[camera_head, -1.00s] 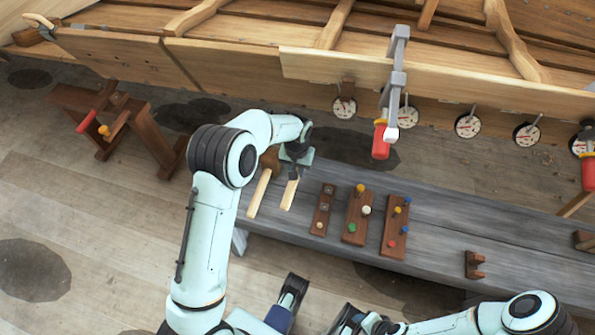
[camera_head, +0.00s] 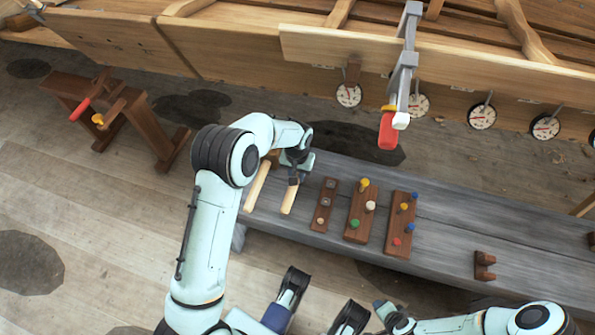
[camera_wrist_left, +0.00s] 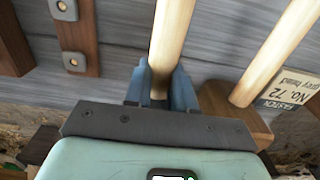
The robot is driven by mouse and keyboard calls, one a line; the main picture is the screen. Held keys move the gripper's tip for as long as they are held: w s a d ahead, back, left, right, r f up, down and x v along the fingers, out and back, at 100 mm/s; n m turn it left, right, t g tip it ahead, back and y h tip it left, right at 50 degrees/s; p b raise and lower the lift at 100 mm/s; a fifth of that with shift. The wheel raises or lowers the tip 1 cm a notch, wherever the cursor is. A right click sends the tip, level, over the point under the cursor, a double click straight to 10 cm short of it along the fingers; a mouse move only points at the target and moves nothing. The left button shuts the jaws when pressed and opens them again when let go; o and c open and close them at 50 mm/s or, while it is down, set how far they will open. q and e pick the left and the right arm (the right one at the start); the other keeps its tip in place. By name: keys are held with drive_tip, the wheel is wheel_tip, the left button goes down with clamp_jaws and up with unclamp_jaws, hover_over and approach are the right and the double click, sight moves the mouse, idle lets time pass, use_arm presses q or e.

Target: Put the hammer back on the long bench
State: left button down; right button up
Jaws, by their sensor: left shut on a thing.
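My left gripper (camera_head: 293,180) is over the left end of the long grey bench (camera_head: 440,225). It is shut on a pale wooden handle (camera_head: 289,200), which I take to be the hammer's; the handle also shows between the fingers in the left wrist view (camera_wrist_left: 171,35). The hammer's head is hidden by the gripper. I cannot tell whether the handle touches the bench. A second tool, a mallet with a pale handle (camera_head: 257,186), lies just left of it; its brown wooden head (camera_wrist_left: 235,112) shows in the wrist view.
Several dark wooden racks with coloured pegs (camera_head: 360,212) stand on the bench right of the gripper. A label (camera_wrist_left: 290,88) is by the mallet. A grey clamp with a red handle (camera_head: 388,130) hangs from the hull plank. A brown sawhorse (camera_head: 125,115) stands left.

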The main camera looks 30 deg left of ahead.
use_arm(q)
drive_tip(key=shift+f, duration=0.45)
idle(0.5)
drive_tip(key=c, duration=0.9)
unclamp_jaws()
drive_tip(key=shift+o, duration=0.2)
wheel_tip(320, 180, up, 8)
drive_tip(key=p, duration=0.4)
